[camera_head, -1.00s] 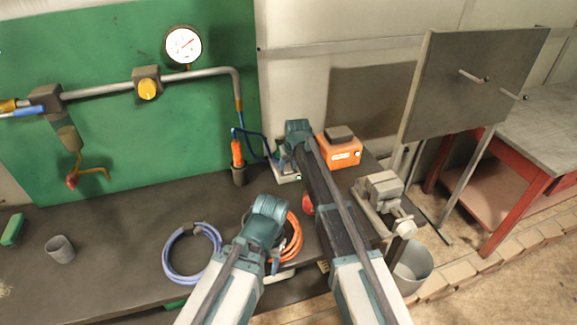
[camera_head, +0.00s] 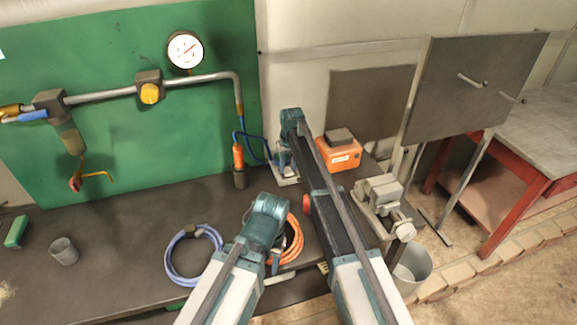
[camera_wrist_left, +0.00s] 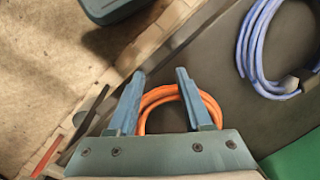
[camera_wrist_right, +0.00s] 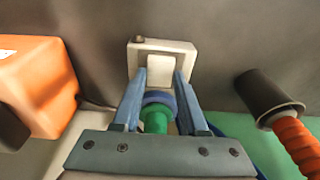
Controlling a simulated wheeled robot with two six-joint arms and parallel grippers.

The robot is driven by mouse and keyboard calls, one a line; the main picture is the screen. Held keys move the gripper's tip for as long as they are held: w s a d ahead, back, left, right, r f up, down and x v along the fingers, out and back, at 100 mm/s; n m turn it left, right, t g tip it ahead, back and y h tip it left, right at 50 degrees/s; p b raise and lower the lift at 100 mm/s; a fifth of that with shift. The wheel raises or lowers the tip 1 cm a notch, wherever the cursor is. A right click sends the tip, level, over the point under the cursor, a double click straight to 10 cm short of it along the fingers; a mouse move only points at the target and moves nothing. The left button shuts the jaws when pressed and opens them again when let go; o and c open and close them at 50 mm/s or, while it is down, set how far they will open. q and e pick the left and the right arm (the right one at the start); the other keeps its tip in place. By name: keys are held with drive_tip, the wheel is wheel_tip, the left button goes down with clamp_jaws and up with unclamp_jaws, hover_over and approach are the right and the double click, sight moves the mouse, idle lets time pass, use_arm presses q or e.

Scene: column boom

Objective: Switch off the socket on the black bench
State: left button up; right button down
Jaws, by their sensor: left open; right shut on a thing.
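The socket (camera_wrist_right: 162,60) is a pale box on the black bench (camera_head: 120,235), with a small dark round button on its upper left corner. In the head view the socket's pale base (camera_head: 287,181) shows partly behind my right arm. My right gripper (camera_wrist_right: 161,85) is at the socket, its fingers shut on a round plug (camera_wrist_right: 157,118) with a blue collar and green body. It shows small in the head view (camera_head: 283,165). My left gripper (camera_wrist_left: 162,85) is open and empty above a coiled orange hose (camera_wrist_left: 180,92); it also shows in the head view (camera_head: 272,262).
An orange box (camera_head: 338,156) and a grey vise (camera_head: 384,200) stand right of the socket. An orange-handled tool in a dark holder (camera_head: 240,178) stands left of it. A blue hose coil (camera_head: 192,255) and a grey cup (camera_head: 64,251) lie farther left.

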drive_tip(key=shift+c, duration=2.2)
unclamp_jaws()
drive_tip(key=shift+r, duration=0.1)
wheel_tip(320, 180, up, 14)
drive_tip(key=s+p, duration=0.1)
drive_tip(key=p, duration=1.2)
drive_tip(key=shift+s+d+f+p, duration=0.25)
drive_tip(key=shift+s+d+p, duration=0.05)
drive_tip(key=shift+s+p, duration=0.1)
drive_tip(key=s+d+f+b, duration=0.1)
drive_tip(key=s+f+b, duration=0.2)
drive_tip(key=s, duration=0.9)
drive_tip(key=s+d+f+g+h+b, duration=0.1)
drive_tip(key=s+d+f+b, duration=0.1)
drive_tip(key=s, duration=1.1)
drive_tip(key=s+d+f+b, duration=0.2)
drive_tip(key=s+f+b, duration=0.2)
drive_tip(key=s, duration=0.8)
drive_tip(key=shift+s+d+g+h, duration=0.2)
drive_tip(key=shift+s+g+h, duration=0.1)
drive_tip(key=shift+s+g, duration=0.1)
